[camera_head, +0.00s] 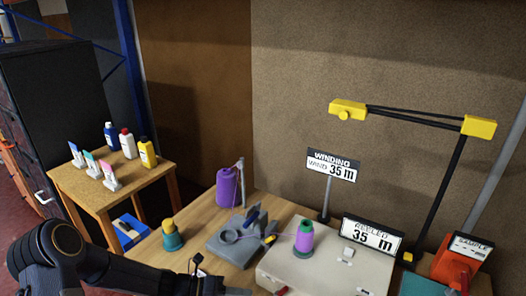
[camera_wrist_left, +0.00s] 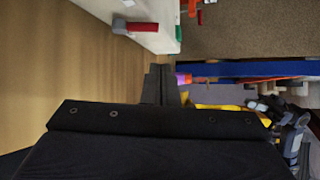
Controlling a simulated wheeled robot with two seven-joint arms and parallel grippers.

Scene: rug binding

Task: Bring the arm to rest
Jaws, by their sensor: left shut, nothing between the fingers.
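My left arm comes in from the lower left in the head view, low in front of the wooden worktable (camera_head: 192,240). My left gripper shows in the left wrist view (camera_wrist_left: 160,84) with its dark fingers together and nothing between them. In the head view the hand is at the bottom edge and its fingertips are hard to make out. My right gripper is in neither view.
The worktable holds a purple thread cone (camera_head: 227,188), a teal and yellow spool (camera_head: 172,238), a grey fixture (camera_head: 232,245) and a pale winding machine (camera_head: 325,268) with a green and purple spool (camera_head: 304,238). A side table (camera_head: 110,190) with bottles stands left.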

